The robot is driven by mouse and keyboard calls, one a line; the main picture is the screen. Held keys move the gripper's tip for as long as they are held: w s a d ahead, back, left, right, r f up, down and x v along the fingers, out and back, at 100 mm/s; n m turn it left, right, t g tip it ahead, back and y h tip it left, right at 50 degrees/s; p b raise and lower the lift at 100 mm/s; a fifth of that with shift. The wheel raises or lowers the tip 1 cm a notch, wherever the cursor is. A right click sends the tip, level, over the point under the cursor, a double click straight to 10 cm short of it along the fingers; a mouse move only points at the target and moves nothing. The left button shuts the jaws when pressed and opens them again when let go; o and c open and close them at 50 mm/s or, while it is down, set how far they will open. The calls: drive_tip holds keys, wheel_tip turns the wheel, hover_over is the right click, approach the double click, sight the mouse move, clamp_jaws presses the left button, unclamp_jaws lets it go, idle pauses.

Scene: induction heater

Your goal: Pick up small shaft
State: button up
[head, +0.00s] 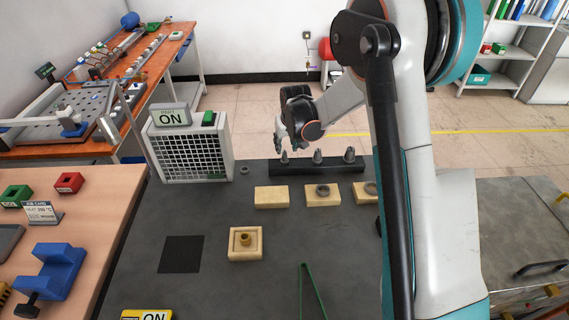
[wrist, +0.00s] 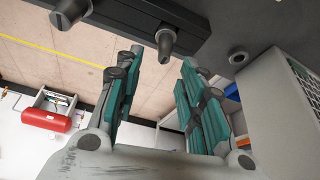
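Three grey shafts stand upright in a black rack (head: 325,168) at the back edge of the dark bench. The left shaft (head: 284,157) looks the slimmest; the middle shaft (head: 317,157) and right shaft (head: 349,155) stand apart from it. My gripper (head: 279,142) is just above and behind the left shaft. In the wrist view my gripper (wrist: 163,58) is open, with teal finger pads. The left shaft (wrist: 165,44) shows in the gap between the fingertips, with no clear contact. The middle shaft (wrist: 69,13) is outside the fingers.
A white grilled heater unit (head: 190,150) stands left of the rack, with a small grey ring (head: 244,170) beside it. Cream blocks (head: 271,197) lie in front of the rack, some carrying rings. Another cream block (head: 246,257) holds a brass piece. The bench's middle has free room.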

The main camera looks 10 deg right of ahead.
sight(285, 151)
drive_tip(key=x, duration=0.1)
drive_tip(key=b+x, duration=0.1)
drive_tip(key=x, duration=0.2)
drive_tip(key=shift+s+a+f, duration=0.15)
drive_tip(key=shift+s+f, duration=0.1)
drive_tip(key=shift+s, duration=0.05)
drive_tip(key=shift+w+f, duration=0.25)
drive_tip(key=shift+f, duration=0.2)
drive_tip(key=shift+r, duration=0.1)
drive_tip(key=shift+s, duration=0.1)
drive_tip(key=shift+c, duration=0.2)
clamp_jaws()
